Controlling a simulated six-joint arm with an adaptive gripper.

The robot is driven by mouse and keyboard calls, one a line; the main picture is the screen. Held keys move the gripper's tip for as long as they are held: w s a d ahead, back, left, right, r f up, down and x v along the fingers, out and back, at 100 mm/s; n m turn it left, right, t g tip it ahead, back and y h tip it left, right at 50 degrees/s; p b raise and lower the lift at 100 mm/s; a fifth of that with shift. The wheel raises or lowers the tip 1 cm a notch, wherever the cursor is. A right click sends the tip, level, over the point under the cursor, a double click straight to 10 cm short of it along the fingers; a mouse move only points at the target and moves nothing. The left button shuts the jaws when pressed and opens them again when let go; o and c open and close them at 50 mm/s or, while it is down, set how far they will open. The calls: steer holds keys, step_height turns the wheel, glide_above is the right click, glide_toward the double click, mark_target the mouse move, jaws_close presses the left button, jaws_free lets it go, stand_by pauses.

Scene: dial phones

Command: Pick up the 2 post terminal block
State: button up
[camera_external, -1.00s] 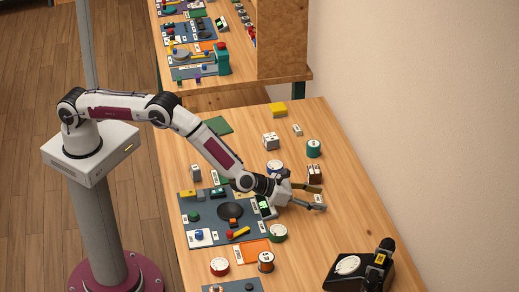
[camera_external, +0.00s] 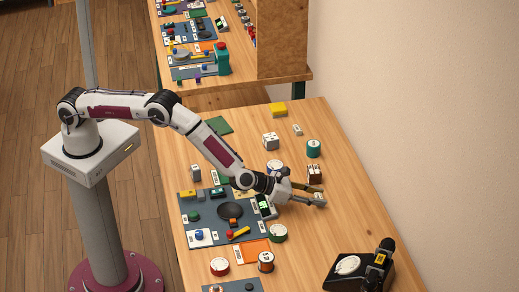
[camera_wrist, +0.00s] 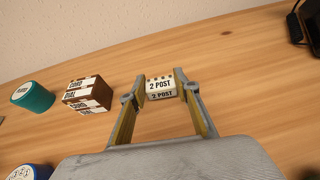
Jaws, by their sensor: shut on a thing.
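The 2 post terminal block (camera_wrist: 161,88) is a small pale block with "2 POST" labels and brown posts along its far edge. In the wrist view it sits between the two fingertips of my gripper (camera_wrist: 160,90), which is shut on it. In the external view my gripper (camera_external: 318,197) is low over the right part of the table, and the block (camera_external: 318,194) shows only as a small patch between the fingers. I cannot tell whether the block touches the table.
A brown box labelled "CORD" and "DIAL" (camera_wrist: 88,95) stands just left of my gripper, with a teal spool (camera_wrist: 33,97) further left. A black dial phone (camera_external: 359,268) sits at the table's front right.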

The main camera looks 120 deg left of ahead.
steer(key=shift+r, duration=4.6)
